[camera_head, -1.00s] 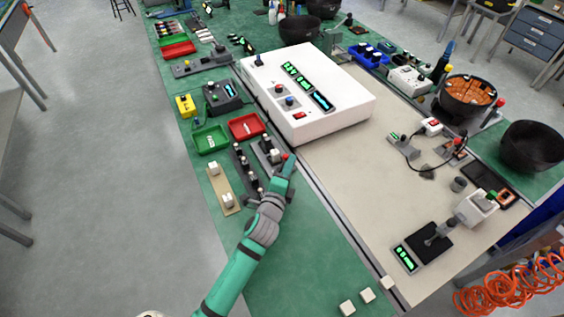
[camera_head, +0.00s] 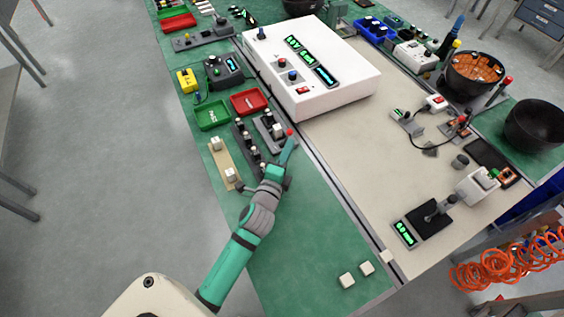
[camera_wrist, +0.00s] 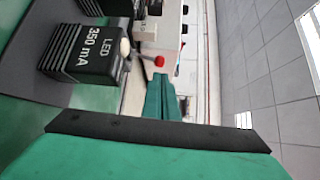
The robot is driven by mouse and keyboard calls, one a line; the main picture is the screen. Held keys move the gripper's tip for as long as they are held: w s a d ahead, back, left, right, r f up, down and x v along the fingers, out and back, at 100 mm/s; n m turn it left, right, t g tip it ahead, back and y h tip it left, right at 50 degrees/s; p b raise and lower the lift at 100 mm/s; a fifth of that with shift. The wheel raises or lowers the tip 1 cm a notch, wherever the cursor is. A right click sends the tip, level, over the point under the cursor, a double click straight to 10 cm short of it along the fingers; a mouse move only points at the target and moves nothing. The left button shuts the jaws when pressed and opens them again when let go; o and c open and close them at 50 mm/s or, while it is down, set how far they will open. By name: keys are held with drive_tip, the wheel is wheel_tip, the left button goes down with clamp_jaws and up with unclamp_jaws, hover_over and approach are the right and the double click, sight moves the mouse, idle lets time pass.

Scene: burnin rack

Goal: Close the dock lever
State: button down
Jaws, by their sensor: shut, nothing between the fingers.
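The dock lever shows as a red knob (camera_head: 290,132) at the right end of a small grey dock (camera_head: 264,121) holding a light block. In the wrist view the red knob (camera_wrist: 159,61) is just beyond my fingertips, on a thin stem. My gripper (camera_head: 291,142) is shut and empty, with its tips right at the knob. In the wrist view the closed green fingers (camera_wrist: 162,88) point at the knob. I cannot tell whether they touch it. The lever's pivot is partly hidden.
A black module marked "LED 350 mA" (camera_wrist: 85,52) stands close beside the fingers. A dark strip with several small knobs (camera_head: 247,147) and a tan board (camera_head: 222,163) lie left of the dock. A large white instrument (camera_head: 345,95) stands behind. The green bench front is mostly clear.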

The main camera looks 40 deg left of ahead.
drive_tip(key=shift+v, duration=3.2)
